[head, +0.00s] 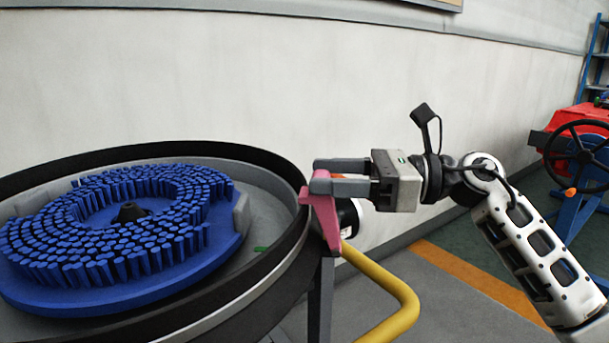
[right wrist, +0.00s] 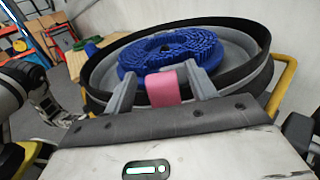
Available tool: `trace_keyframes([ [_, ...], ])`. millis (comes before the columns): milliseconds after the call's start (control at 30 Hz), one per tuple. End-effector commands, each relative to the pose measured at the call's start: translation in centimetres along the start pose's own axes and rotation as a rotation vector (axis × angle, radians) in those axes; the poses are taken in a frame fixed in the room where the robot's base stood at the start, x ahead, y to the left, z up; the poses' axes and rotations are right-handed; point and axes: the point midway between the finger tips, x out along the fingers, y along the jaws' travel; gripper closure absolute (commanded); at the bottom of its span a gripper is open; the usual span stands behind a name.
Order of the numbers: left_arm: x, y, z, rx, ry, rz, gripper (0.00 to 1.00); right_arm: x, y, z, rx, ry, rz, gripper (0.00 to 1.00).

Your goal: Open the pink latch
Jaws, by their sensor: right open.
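The pink latch (head: 326,216) is at the right rim of the round tank (head: 275,288), its upper part reaching up by my right gripper's fingertips. My right gripper (head: 317,176) is open and points left at the rim. In the right wrist view the latch's pink face (right wrist: 163,87) lies between the two spread fingers. I cannot tell whether either finger touches it. My left gripper is not in the head view. An arm of mine shows at the left edge of the right wrist view, its jaw state unclear.
A blue round brush (head: 120,225) with many bristles lies inside the tank. A yellow bent tube (head: 402,312) runs below the latch. A white wall (head: 300,80) stands behind. A black handwheel (head: 580,155) and red machine are at the far right.

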Motion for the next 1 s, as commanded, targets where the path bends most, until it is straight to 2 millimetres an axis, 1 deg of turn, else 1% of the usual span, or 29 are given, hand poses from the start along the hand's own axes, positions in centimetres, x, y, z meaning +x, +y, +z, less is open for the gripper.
trace_keyframes([
  [33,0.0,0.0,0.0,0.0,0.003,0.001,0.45,1.0,0.1,0.0,-0.001,-0.001,0.003,0.44],
  [100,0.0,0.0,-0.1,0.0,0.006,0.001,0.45,2.0,0.0,0.0,0.001,-0.001,0.001,0.44],
  [233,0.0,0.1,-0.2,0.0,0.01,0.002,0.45,3.2,0.0,0.0,0.001,-0.001,0.0,0.44],
  [400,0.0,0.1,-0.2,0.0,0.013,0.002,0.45,3.9,0.0,0.0,0.0,0.0,-0.001,0.44],
  [600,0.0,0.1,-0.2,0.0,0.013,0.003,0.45,3.9,0.0,0.0,0.001,0.0,-0.001,0.44],
  [633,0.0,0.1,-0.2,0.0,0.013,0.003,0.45,3.8,0.0,0.0,0.001,0.0,-0.001,0.46],
  [667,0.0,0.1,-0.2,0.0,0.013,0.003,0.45,3.8,0.0,0.0,0.001,0.0,-0.001,0.55],
  [700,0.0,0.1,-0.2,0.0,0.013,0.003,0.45,3.8,0.0,0.0,0.001,0.0,-0.001,0.66],
  [767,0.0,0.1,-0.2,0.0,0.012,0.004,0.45,3.8,0.0,0.0,0.001,0.0,-0.001,0.83],
  [800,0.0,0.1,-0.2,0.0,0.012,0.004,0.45,3.8,0.0,0.0,0.001,0.0,-0.001,0.94],
  [833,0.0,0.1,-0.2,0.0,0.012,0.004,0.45,3.8,0.0,0.0,0.001,0.0,-0.001,1.0],
  [1000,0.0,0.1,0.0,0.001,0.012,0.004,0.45,3.6,-0.2,-0.1,0.001,-0.007,-0.004,1.0],
])
